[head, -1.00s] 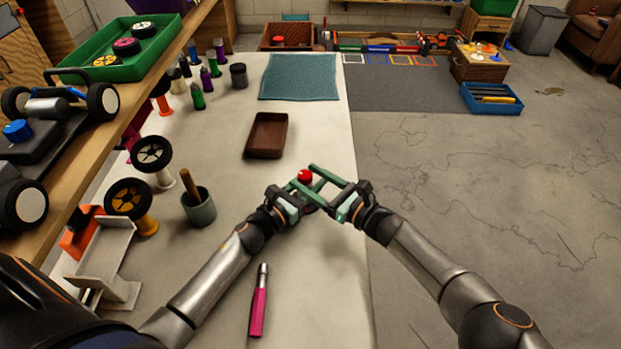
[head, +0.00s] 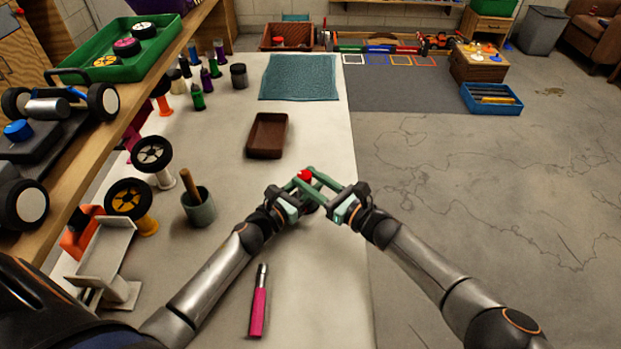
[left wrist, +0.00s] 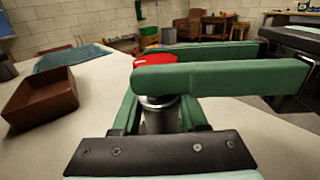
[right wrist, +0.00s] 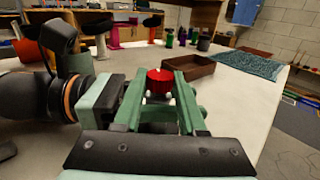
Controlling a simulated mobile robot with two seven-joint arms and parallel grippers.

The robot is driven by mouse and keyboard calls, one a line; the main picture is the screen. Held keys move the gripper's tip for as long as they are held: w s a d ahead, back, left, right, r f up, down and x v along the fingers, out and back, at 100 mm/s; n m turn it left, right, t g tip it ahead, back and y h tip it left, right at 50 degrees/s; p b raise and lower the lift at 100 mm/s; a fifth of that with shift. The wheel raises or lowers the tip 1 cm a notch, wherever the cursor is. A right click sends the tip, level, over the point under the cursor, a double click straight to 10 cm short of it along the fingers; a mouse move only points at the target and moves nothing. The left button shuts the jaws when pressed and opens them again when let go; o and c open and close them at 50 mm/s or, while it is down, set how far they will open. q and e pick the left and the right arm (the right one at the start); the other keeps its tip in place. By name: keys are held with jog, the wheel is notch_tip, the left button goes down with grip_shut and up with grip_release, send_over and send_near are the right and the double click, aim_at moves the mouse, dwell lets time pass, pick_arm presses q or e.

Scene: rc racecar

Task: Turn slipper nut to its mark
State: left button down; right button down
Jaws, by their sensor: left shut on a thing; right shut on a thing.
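The red slipper nut (head: 305,175) sits on top of a grey metal cylinder (left wrist: 160,116), which I take to be the slipper body. My left gripper (head: 300,192) is shut on the cylinder below the nut. My right gripper (head: 313,181) comes from the right and is shut on the red nut, with a finger on each side, as the right wrist view shows (right wrist: 160,82). In the left wrist view a right finger hides part of the nut (left wrist: 150,60). No mark is clear on either part.
A brown tray (head: 252,150) lies on the bench beyond the grippers, with a teal mat (head: 300,77) behind it. A pink-handled tool (head: 259,308) lies in front. A grey cup (head: 199,210) and wheels on stands are at left. The bench's right edge runs under my right arm.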

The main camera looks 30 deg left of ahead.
jog(key=shift+s+a+f+m+t, duration=0.15)
jog(key=shift+s+f+m+t, duration=0.15)
jog(key=shift+s+f+t, duration=0.15)
jog(key=shift+w+r+t+h, duration=0.2)
jog(key=shift+r+t+h, duration=0.05)
jog(key=shift+t+h, duration=0.2)
jog(key=shift+r, duration=0.1)
jog(key=shift+c, duration=2.3)
grip_release()
jog(key=shift+w+r, duration=0.1)
jog(key=shift+w, duration=0.1)
jog(key=shift+d, duration=0.2)
jog(key=shift+v, duration=5.95)
